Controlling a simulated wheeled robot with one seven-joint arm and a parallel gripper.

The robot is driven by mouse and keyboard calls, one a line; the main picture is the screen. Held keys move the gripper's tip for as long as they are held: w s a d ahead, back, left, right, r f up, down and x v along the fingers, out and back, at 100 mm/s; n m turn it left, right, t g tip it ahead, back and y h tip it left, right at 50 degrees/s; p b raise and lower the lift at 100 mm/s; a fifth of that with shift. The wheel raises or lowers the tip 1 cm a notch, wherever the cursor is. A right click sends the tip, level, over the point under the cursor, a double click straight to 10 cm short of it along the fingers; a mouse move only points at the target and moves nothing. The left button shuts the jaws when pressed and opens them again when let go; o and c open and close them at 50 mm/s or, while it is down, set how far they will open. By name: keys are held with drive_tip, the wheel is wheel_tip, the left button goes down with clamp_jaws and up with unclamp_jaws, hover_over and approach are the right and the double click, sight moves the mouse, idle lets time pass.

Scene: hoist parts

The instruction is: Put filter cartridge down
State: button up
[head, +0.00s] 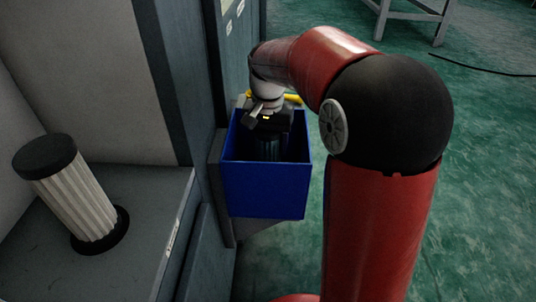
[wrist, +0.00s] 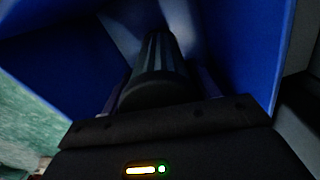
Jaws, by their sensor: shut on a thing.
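A dark, ribbed filter cartridge (wrist: 160,88) is held between the fingers of my gripper (wrist: 163,84) in the wrist view. In the head view my gripper (head: 267,125) reaches down into a blue bin (head: 264,190), with the dark cartridge (head: 268,149) below it inside the bin. The bin's blue walls (wrist: 60,62) surround the cartridge in the wrist view. I cannot tell whether the cartridge touches the bin floor. A second cartridge (head: 77,195), with pale pleats and black end caps, stands on a grey ledge at the left.
The grey ledge (head: 125,275) and a dark cabinet edge (head: 195,70) are close on the left of the bin. A yellow item (head: 292,98) shows behind the bin. Green floor (head: 490,200) lies open at the right, with a grey stand (head: 415,15) at the back.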

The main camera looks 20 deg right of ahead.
drive_tip(key=shift+f, duration=1.75)
drive_tip(key=shift+f+b, duration=0.3)
drive_tip(key=shift+b, duration=0.1)
drive_tip(key=o, duration=1.1)
drive_tip(key=shift+o, duration=0.2)
